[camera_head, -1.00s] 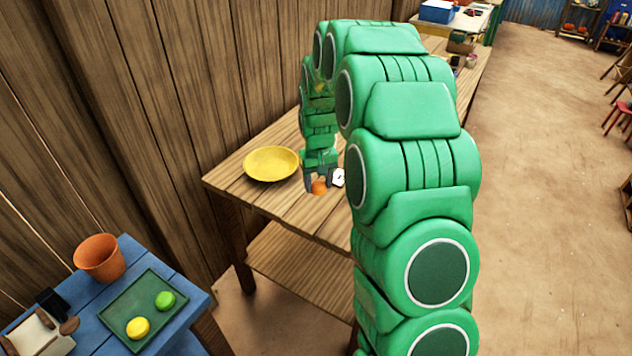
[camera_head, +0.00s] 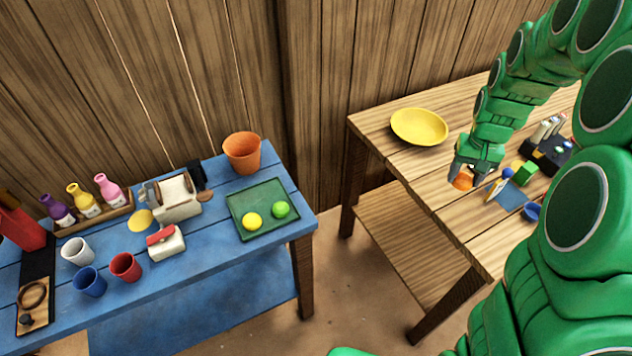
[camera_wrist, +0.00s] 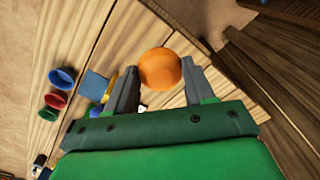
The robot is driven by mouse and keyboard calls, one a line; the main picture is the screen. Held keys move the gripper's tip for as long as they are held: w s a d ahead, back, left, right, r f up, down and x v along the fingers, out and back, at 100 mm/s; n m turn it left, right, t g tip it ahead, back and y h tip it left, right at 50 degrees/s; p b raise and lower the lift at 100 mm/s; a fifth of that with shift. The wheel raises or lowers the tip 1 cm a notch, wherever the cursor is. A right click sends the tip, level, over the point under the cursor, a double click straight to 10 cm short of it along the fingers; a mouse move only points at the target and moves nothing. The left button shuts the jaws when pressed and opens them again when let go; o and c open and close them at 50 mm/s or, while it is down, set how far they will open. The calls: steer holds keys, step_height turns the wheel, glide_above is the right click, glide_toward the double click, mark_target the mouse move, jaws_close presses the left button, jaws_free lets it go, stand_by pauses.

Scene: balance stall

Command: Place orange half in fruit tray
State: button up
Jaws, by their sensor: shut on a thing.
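The fruit tray is probably the green tray (camera_head: 241,229) on the right end of the blue table. It holds a yellow fruit (camera_head: 252,222) and a green fruit (camera_head: 281,210). My gripper is well to the right of this tray.
A yellow bowl (camera_head: 419,127) stands on the wooden table (camera_head: 440,200) left of my gripper. A gap separates it from the blue table (camera_head: 215,262). An orange pot (camera_head: 242,153) stands behind the tray. Cups, bottles and a scale-like device (camera_head: 177,198) crowd the blue table's left.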

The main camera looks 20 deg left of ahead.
steer(key=s+a+r+n, duration=0.1)
steer(key=s+a+n, duration=0.2)
steer(key=a, duration=0.8)
steer(key=s+a+r+n, duration=0.1)
steer(key=s+a+n, duration=0.2)
steer(key=a, duration=0.9)
steer(key=s+a+r+n, duration=0.1)
steer(key=s+a+n, duration=0.6)
steer(key=s+a, duration=0.95)
glide_above(257, 196)
steer(key=shift+f, duration=6.5)
steer(key=shift+f, duration=0.1)
steer(key=o, duration=1)
